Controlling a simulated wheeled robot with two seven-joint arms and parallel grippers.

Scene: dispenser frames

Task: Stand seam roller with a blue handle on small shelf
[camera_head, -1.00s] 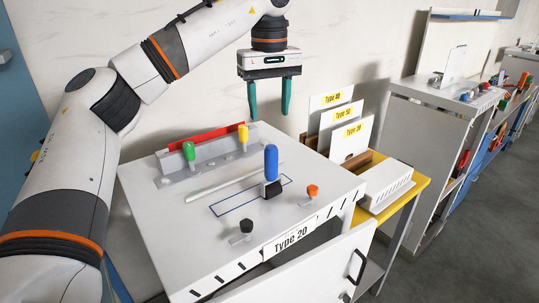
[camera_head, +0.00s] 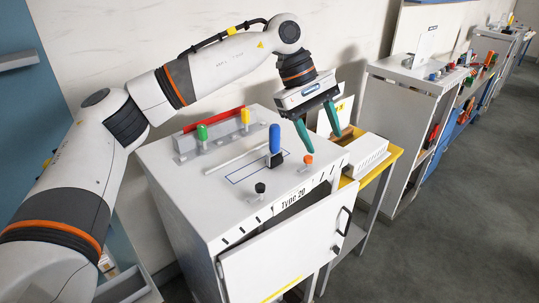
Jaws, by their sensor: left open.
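The seam roller with a blue handle (camera_head: 274,138) stands upright on top of the white cabinet marked Type 20 (camera_head: 217,185), at the right end of a blue outlined rectangle. Its dark foot rests on the surface. My left gripper (camera_head: 320,144) is open and empty, with green fingers pointing down, to the right of the blue handle and above the cabinet's right edge. I cannot tell which surface is the small shelf. My right gripper is not in view.
Green (camera_head: 202,132) and yellow (camera_head: 245,116) handles stand in a rack at the cabinet's back. Black (camera_head: 260,188) and orange (camera_head: 308,160) knobs stand near its front. The cabinet door (camera_head: 285,245) hangs open. A yellow-edged table (camera_head: 378,170) stands to the right.

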